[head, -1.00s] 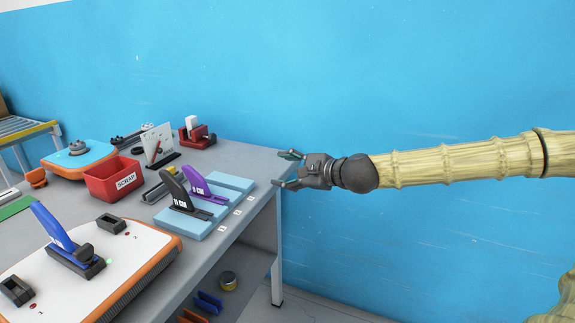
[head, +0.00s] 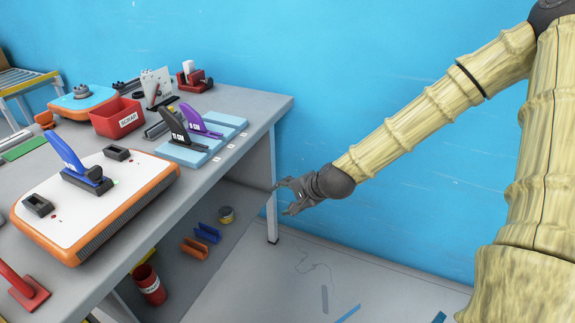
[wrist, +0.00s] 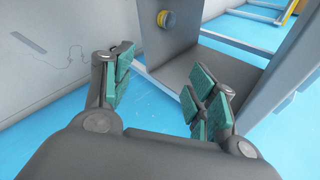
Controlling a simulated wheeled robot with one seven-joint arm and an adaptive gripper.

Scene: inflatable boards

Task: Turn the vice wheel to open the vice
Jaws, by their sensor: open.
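A small red device (head: 194,77) with a dark base and a white upright piece stands at the far back of the grey workbench (head: 262,102). It may be the vice, but it is too small to tell, and I cannot make out a wheel. My gripper (head: 282,199) hangs beside the bench's right end, below the top and far from the red device. Its fingers are apart with nothing between them. The wrist view shows my gripper (wrist: 163,92) with teal finger pads spread and empty.
The bench top carries a red scrap bin (head: 119,118), blue blocks with black and purple handled tools (head: 199,124), and an orange-edged white board (head: 92,205). A blue wall stands behind; floor right of the bench has thin strips.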

